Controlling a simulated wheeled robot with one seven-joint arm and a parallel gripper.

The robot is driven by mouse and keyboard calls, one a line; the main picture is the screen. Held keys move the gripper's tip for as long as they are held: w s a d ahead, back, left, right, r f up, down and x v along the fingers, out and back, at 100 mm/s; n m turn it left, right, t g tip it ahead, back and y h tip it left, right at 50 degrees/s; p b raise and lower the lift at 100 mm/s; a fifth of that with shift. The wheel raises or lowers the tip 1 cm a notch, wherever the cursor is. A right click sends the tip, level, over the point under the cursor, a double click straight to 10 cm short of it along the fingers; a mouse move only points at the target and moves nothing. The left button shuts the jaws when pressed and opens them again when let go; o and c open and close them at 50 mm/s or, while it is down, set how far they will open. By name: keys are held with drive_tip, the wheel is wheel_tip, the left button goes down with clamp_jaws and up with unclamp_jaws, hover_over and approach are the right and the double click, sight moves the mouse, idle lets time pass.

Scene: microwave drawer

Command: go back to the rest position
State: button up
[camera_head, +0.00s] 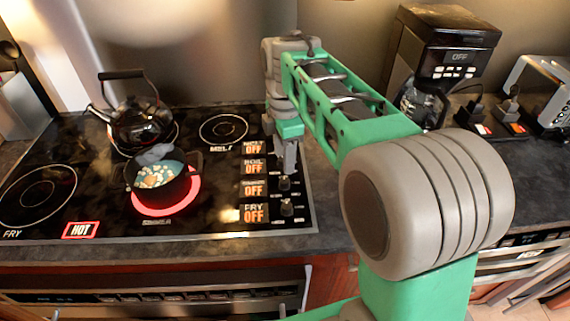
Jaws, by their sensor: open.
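My gripper (287,158) points down over the right edge of the black cooktop (95,208), close to the control knobs. It is open and I see nothing between its fingers. A knob (284,183) is just below the fingertips; I cannot tell whether they touch it. Another knob (287,206) is nearer the front. My green and grey arm reaches from the lower right to the gripper and covers part of the counter.
A black pot (163,190) with food stands on a glowing red burner. A black kettle (138,124) stands behind it. A coffee maker (440,60) and a toaster (545,90) stand on the right counter (520,165). An oven front (150,295) lies below.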

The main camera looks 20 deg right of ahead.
idle(0.3)
drive_tip(key=s+f+m+t, duration=0.1)
drive_tip(key=s+m, duration=0.3)
drive_tip(key=m, duration=0.2)
drive_tip(key=s+f+m+t, duration=0.1)
drive_tip(key=s+f+m, duration=0.1)
drive_tip(key=s+m, duration=0.2)
drive_tip(key=s+f+m+t, duration=0.1)
drive_tip(key=s+f+m, duration=0.1)
drive_tip(key=s+m, duration=0.3)
drive_tip(key=shift+f+m, duration=0.15)
drive_tip(key=shift+m, duration=1.25)
drive_tip(key=shift+s+d+f+m, duration=0.1)
drive_tip(key=shift+s+f+m, duration=0.2)
drive_tip(key=shift+m, duration=0.2)
drive_tip(key=shift+w, duration=0.1)
drive_tip(key=shift+c, duration=0.5)
